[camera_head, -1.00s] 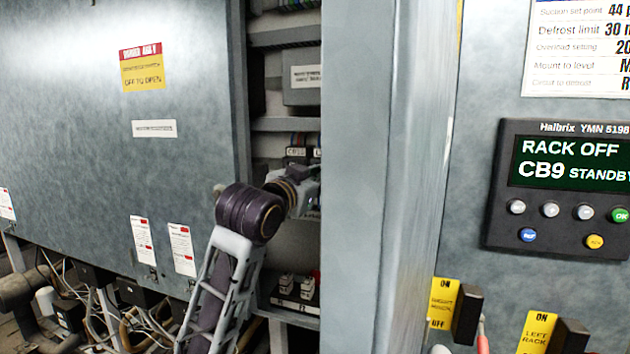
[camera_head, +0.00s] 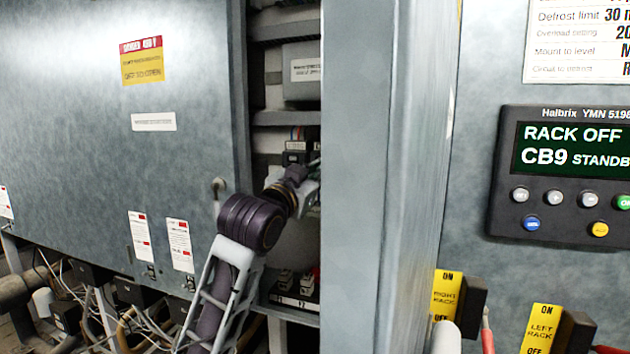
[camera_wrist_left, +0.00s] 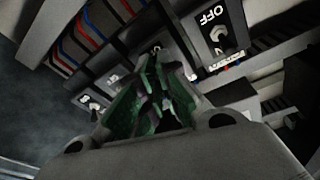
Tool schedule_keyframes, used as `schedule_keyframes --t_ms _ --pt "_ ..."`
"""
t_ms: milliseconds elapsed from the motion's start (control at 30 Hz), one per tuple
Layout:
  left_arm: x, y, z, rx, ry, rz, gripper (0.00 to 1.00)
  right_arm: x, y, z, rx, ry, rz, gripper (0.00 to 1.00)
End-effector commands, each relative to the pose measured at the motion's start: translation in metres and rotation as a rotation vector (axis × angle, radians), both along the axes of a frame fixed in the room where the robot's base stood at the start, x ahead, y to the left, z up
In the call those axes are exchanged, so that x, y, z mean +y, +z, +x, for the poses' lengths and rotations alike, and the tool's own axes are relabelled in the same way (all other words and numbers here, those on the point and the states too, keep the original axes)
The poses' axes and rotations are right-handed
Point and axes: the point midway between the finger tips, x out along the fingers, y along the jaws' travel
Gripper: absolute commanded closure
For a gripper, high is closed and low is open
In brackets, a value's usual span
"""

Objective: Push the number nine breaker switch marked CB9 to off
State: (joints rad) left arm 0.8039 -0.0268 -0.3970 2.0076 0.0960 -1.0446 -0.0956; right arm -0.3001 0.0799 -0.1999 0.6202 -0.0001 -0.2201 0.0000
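My left arm reaches into the open cabinet bay in the head view; its gripper is partly hidden there by the grey upright post. In the left wrist view the left gripper (camera_wrist_left: 153,68) shows green-lined fingers with their tips together and nothing seen between them. Just beyond lies a row of dark breakers. One breaker (camera_wrist_left: 217,35) has a pale toggle and an upside-down OFF label; others show beside the fingers. Their numbers are not readable, so I cannot tell which is CB9. The display (camera_head: 569,149) reads RACK OFF, CB9 STANDBY.
The grey post (camera_head: 355,180) stands close to the right of my left gripper. A large grey panel (camera_head: 90,120) is on the left. Right rack (camera_head: 471,307) and left rack (camera_head: 571,333) switches sit below the display. Colored wires (camera_wrist_left: 78,48) run beside the breakers.

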Motion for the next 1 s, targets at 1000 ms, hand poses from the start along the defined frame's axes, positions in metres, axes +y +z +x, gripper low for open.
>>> schedule_keyframes --t_ms 1000 --pt "-0.001 -0.013 0.003 -0.243 0.0 -0.08 1.0 -0.001 -0.055 0.0 0.0 0.0 -0.001 0.6"
